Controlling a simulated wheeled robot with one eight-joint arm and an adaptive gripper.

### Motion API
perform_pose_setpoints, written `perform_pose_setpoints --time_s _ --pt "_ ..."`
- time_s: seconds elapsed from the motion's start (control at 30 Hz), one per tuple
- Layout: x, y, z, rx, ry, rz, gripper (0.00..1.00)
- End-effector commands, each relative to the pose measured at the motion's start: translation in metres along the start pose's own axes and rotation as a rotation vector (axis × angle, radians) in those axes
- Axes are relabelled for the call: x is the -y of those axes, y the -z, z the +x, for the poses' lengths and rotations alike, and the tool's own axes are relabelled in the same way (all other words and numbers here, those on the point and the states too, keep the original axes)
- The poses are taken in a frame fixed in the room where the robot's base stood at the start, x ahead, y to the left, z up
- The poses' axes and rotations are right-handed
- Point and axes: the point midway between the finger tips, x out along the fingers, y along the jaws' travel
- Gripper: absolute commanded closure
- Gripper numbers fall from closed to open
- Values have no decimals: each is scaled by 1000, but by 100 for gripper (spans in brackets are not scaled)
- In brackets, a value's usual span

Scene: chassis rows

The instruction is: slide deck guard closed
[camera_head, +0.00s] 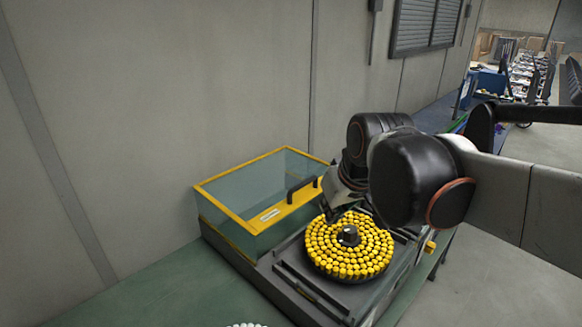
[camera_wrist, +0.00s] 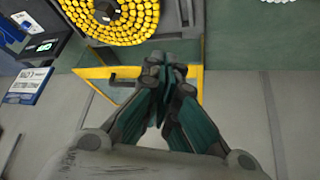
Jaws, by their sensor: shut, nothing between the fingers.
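The deck guard (camera_head: 240,222) is a clear box with a yellow frame at the left part of the machine. Its black handle (camera_head: 302,186) stands on the yellow front bar. The guard is beside the round deck (camera_head: 349,244), which is uncovered and full of yellow pieces. My gripper (camera_head: 331,213) is just right of the handle, over the deck's left edge, partly hidden by my arm. In the wrist view my gripper (camera_wrist: 168,70) is shut and empty, in front of the guard's yellow frame (camera_wrist: 97,74). The deck (camera_wrist: 150,12) shows at the top. Handle contact is unclear.
The machine's dark base (camera_head: 258,277) stands on a green table (camera_head: 150,290) close to a grey wall (camera_head: 160,110). In the wrist view a blue-and-white sign (camera_wrist: 27,86) and a small display (camera_wrist: 42,47) are at left.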

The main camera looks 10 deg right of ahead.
Motion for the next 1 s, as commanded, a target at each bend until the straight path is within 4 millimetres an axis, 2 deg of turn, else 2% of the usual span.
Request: perform_pose_setpoints --time_s 0.03,0.1,0.47,0.7,1.0 --pt "-3 18 -2 7 4 -11 100" --pt "-6 38 0 19 11 -29 100" --pt "-21 130 27 76 53 -123 100" --pt "-30 184 58 110 87 -187 100" --pt "-42 237 110 149 133 -268 100"
